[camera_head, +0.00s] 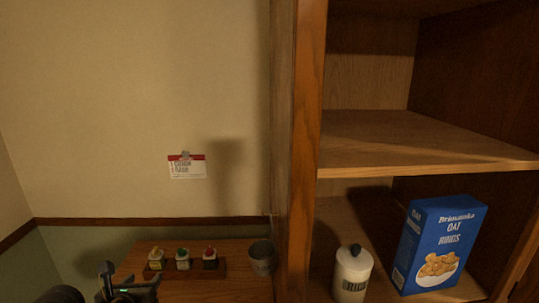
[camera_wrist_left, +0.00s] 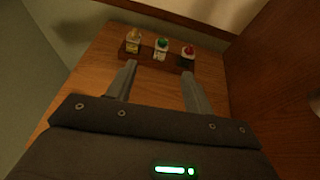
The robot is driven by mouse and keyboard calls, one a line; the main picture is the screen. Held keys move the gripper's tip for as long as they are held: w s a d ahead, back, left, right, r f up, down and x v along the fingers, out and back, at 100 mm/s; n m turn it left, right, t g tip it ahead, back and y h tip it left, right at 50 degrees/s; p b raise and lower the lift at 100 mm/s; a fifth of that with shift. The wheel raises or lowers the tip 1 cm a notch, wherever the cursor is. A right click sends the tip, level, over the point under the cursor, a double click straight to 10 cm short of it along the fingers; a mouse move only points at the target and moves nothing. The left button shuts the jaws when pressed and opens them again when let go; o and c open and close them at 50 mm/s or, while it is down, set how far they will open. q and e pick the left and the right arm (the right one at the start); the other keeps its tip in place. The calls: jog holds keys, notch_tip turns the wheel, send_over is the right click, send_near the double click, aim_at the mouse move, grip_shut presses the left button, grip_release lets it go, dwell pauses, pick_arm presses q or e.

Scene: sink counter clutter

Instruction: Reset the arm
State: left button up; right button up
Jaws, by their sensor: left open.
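My left gripper (camera_head: 122,284) shows at the bottom left of the head view, in front of a wooden counter. In the left wrist view my left gripper (camera_wrist_left: 158,82) has its two fingers spread apart with nothing between them. The fingers point towards a small wooden rack holding three little bottles, and I cannot tell how far apart they are. My right gripper is not in view.
The rack (camera_head: 190,273) holds bottles with yellow, green and red tops. A grey cup (camera_head: 262,257) stands beside the cabinet's upright panel (camera_head: 296,150). A white lidded canister (camera_head: 352,275) and a blue cereal box (camera_head: 439,245) stand in the cabinet. Its middle shelf (camera_head: 420,142) is empty.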

pick_arm(q)
jog(key=s+d+f+n+g+h, duration=0.1)
jog(key=s+d+f+n+g, duration=0.1)
jog(key=s+d+f+n, duration=0.35)
jog(key=s+d+f+n+g+h, duration=0.1)
jog(key=s+d+f+n+g, duration=0.15)
jog(key=s+f+n, duration=0.7)
jog(key=s+a+f+n+g, duration=0.1)
jog(key=s+f+n+g, duration=0.25)
jog(key=s+n, duration=0.45)
jog(key=s+a+f+n+g, duration=0.15)
jog(key=s+f+n, duration=0.25)
jog(key=s+n, duration=0.45)
notch_tip(320, 180, down, 34)
jog(key=g+b, duration=0.2)
jog(key=b, duration=0.5)
jog(key=s+a+f+b, duration=0.2)
jog(key=s+f+b, duration=0.2)
jog(key=s+f, duration=1.1)
notch_tip(320, 180, down, 4)
jog(key=shift+s+a+f+g, duration=0.15)
jog(key=shift+a+g, duration=0.15)
jog(key=shift+g, duration=0.05)
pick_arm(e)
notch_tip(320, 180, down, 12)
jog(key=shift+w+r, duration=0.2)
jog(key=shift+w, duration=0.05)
